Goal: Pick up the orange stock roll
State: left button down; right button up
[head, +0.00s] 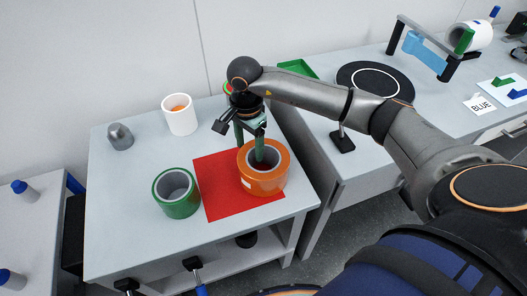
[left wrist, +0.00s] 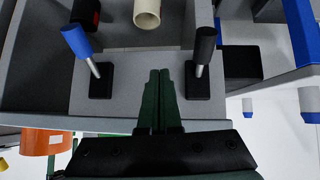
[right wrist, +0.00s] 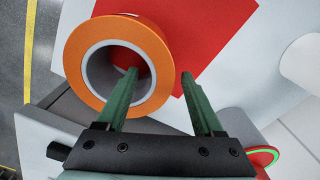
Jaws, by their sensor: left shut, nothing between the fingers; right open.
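The orange stock roll (head: 278,181) stands on a red mat (head: 214,183) on the light table, its hole facing up. My right gripper (head: 250,150) is at the roll, open, fingers pointing down. In the right wrist view the roll (right wrist: 73,55) shows one finger reaching into its hole and the other outside its wall over the mat; the jaws (right wrist: 160,75) straddle the wall. Contact cannot be told. My left gripper (left wrist: 158,75) is shut and empty, seen only in its wrist view, in front of two upright handles.
A green roll (head: 165,205) stands left of the mat. A white roll with an orange inside (head: 180,120) and a grey weight (head: 120,137) are behind. A second table at right holds a black disc (head: 350,75) and a green tray (head: 297,68).

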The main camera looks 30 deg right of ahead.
jog(key=f, duration=0.4)
jog(key=shift+w, duration=0.2)
grip_shut()
dwell(0.3)
jog(key=shift+r, duration=0.15)
dwell(0.7)
